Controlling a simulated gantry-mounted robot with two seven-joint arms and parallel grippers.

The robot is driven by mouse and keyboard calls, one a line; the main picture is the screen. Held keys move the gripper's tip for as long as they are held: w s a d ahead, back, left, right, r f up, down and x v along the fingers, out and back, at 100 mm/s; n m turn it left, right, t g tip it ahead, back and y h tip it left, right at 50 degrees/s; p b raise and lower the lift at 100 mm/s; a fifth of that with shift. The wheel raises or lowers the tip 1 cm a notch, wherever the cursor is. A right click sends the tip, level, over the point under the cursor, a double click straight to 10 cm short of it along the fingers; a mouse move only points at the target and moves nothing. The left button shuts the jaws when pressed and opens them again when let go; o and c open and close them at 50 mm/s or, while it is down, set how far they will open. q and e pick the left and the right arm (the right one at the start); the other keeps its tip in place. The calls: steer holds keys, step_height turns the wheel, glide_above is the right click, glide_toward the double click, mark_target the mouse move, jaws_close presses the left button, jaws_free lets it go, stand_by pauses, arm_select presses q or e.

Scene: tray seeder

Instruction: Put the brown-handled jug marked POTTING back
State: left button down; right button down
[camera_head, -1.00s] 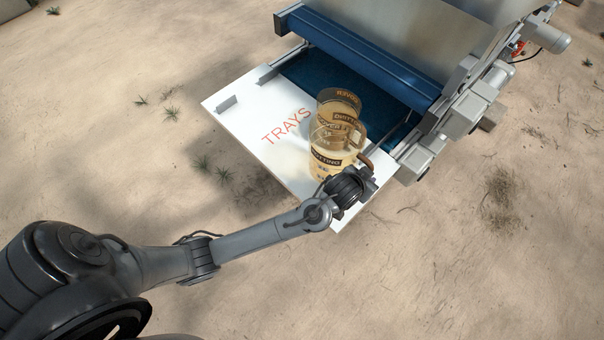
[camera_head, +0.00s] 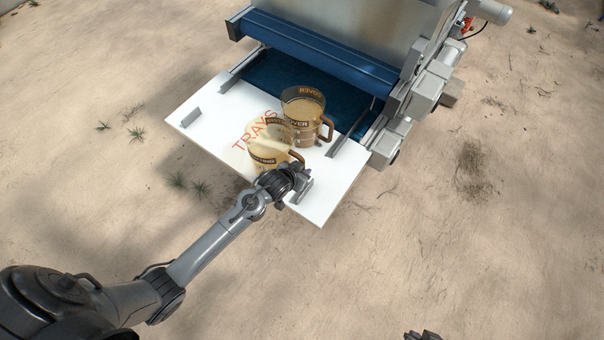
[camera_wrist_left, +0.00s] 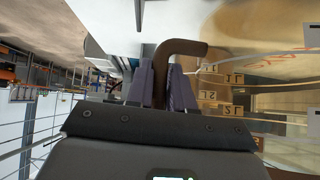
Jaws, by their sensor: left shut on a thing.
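A clear jug (camera_head: 264,152) with tan contents and a brown handle is in front of the white board marked TRAYS (camera_head: 205,112) in the head view. Its dark label is too small to read now. My left gripper (camera_head: 290,171) is shut on its handle; in the left wrist view the purple fingers (camera_wrist_left: 160,88) close around the brown handle (camera_wrist_left: 178,48). The jug wall with litre marks (camera_wrist_left: 225,98) is at the right there. I cannot tell whether its base touches the board. My right gripper seems to be the dark tip (camera_head: 422,336) at the bottom edge, mostly cut off.
A second brown-handled jug (camera_head: 305,135), marked COVER, stands just behind the held one, overlapped by it. Behind is the seeder with a blue belt (camera_head: 265,78) and blue bar (camera_head: 315,45). Small metal guides (camera_head: 189,117) rise from the board. Its right front corner is bare.

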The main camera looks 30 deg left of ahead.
arm_select(q)
steer(key=shift+f, duration=1.2)
steer(key=c, duration=1)
jaws_free()
steer(key=s+d+r+g, duration=0.1)
steer(key=s+r, duration=0.3)
steer(key=s, duration=0.5)
steer(key=s+d+r+g, duration=0.1)
steer(key=s+r+g, duration=0.1)
steer(key=s+r, duration=0.3)
steer(key=s+d+r+m+g+p, duration=0.1)
steer(key=s+r, duration=0.3)
steer(key=s, duration=0.9)
steer(key=shift+r+g, duration=0.2)
steer(key=shift+g, duration=0.5)
steer(key=shift+w+d+r, duration=0.1)
step_height(320, 180, up, 18)
steer(key=p, duration=1.8)
steer(key=shift+f, duration=0.25)
